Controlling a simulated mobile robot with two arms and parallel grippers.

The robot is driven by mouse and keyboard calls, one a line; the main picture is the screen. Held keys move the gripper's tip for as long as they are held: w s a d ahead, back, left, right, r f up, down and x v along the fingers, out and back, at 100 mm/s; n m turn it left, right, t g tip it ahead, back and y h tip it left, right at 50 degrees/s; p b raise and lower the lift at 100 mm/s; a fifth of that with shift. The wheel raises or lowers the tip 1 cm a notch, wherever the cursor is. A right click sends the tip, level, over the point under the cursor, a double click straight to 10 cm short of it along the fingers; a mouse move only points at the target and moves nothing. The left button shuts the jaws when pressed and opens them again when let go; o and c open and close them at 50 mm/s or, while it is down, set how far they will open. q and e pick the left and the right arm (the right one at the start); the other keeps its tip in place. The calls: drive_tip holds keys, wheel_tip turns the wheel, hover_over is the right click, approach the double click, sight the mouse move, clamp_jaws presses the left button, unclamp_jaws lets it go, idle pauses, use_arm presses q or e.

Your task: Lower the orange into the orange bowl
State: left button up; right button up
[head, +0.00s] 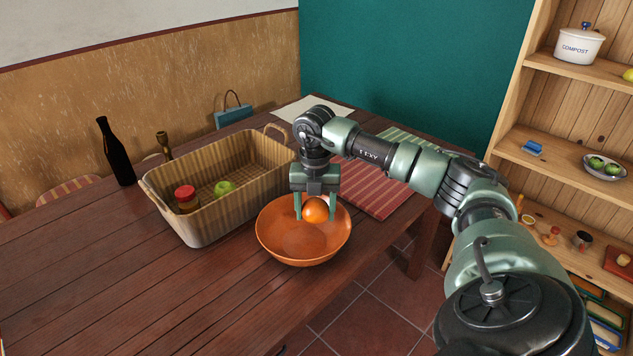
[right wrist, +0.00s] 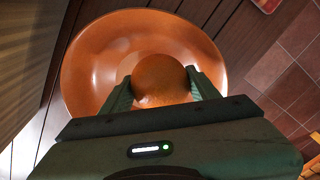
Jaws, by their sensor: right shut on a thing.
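An orange (head: 315,210) is held between the fingers of my right gripper (head: 315,208), which points down over the orange bowl (head: 285,243). The bowl is wide and round and sits on the wooden table near its front edge. In the right wrist view the orange (right wrist: 161,80) sits between the two green fingers of the gripper (right wrist: 162,90), with the bowl (right wrist: 95,65) behind it. The orange is within the bowl's outline; I cannot tell whether it touches the bowl. My left gripper is not in view.
A red striped mat (head: 378,192) lies to the right. Shelves (head: 562,150) stand at far right.

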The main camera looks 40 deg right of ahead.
use_arm(q)
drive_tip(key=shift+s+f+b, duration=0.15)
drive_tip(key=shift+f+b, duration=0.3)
drive_tip(key=shift+b, duration=0.05)
use_arm(e)
drive_tip(key=shift+d+f, duration=0.2)
drive_tip(key=shift+f, duration=0.9)
drive_tip(key=o, duration=1.6)
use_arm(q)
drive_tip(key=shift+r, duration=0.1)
use_arm(e)
drive_tip(key=shift+r, duration=0.1)
